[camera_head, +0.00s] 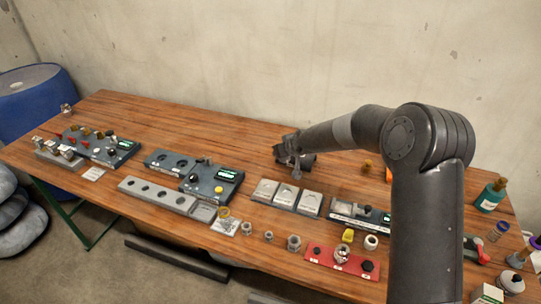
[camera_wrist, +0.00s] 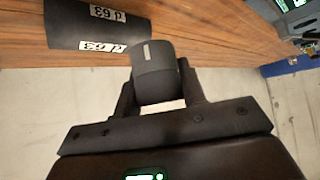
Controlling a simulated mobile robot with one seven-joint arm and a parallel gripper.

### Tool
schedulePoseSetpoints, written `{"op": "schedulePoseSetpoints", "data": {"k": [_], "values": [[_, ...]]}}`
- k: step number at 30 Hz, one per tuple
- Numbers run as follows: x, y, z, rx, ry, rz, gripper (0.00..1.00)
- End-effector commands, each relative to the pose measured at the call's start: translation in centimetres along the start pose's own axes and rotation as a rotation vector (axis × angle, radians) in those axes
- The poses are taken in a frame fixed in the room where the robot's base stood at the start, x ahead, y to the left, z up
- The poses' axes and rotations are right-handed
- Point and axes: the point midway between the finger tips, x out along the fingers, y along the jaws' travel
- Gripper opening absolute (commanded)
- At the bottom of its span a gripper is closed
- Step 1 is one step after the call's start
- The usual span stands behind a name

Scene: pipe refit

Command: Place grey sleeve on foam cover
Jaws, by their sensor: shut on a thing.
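My gripper (camera_wrist: 157,84) is shut on a short dark grey cylinder, the grey sleeve (camera_wrist: 154,60), with a small pale mark on its side. A larger black rounded piece with white "d 63" labels, which looks like the foam cover (camera_wrist: 92,22), lies on the wood at the upper left of the wrist view. The sleeve's edge overlaps its lower right corner in the picture; I cannot tell whether they touch. In the head view my gripper (camera_head: 291,152) is over the table's back half, right of centre, with dark shapes beside it that I cannot separate clearly.
The wooden table (camera_head: 215,127) holds a grey block with holes (camera_head: 157,194), a dark panel with a green display (camera_head: 212,183), pale plates (camera_head: 287,195) and a red tray (camera_head: 341,262). A concrete wall (camera_head: 270,50) stands behind. Bare wood shows left of my gripper.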

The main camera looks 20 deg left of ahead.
Motion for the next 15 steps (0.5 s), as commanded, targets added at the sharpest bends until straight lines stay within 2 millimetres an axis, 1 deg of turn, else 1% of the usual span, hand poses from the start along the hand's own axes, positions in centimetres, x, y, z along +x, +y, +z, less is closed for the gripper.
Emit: {"op": "schedulePoseSetpoints", "data": {"k": [1,3,8,11,14,15], "values": [[-0.5,0.6,0.0,0.002,0.001,0.001,0.12],[-1.0,1.0,0.0,0.002,0.001,0.001,0.12],[-1.8,2.1,-0.1,0.003,0.001,0.001,0.12],[-2.1,3.9,-0.4,0.004,-0.002,0.003,0.12],[-2.6,6.7,-1.0,0.004,-0.005,0.005,0.12],[-2.9,7.9,-1.2,0.005,-0.005,0.005,0.12]]}}
